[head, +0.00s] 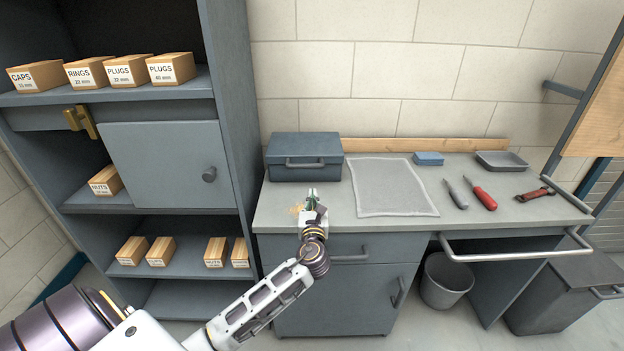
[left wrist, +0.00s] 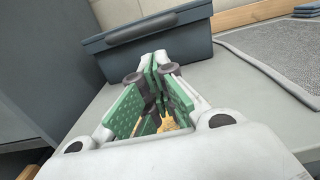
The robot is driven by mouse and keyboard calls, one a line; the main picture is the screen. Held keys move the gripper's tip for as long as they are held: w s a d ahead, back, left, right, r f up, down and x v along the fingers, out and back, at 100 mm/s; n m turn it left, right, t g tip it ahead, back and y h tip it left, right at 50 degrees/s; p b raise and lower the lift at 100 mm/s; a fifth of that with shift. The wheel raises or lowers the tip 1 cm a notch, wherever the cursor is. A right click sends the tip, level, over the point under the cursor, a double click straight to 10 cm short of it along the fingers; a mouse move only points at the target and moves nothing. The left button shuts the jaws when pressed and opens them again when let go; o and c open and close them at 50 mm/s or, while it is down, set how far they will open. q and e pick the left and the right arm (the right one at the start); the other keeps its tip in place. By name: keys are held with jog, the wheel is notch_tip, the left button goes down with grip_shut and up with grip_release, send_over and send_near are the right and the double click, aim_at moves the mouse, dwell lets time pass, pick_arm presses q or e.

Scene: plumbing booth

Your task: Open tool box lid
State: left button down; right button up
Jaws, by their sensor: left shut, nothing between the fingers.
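The tool box (head: 304,157) is blue-grey with its lid down and a dark handle on its front. It stands at the left end of the workbench against the wall. My left gripper (head: 311,193) is just in front of the tool box, at its right half, with its fingers shut and nothing between them. In the left wrist view the green-padded fingertips (left wrist: 154,62) point at the tool box front (left wrist: 150,38), below its handle. I cannot tell whether they touch it. My right gripper is not in view.
A shelf cabinet (head: 228,120) with small boxes stands left. A bin (head: 446,281) stands below.

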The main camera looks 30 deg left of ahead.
pick_arm(q)
jog(key=shift+s+r, duration=0.1)
dwell(0.3)
jog(key=shift+x, duration=5.05)
jog(key=shift+d, duration=0.1)
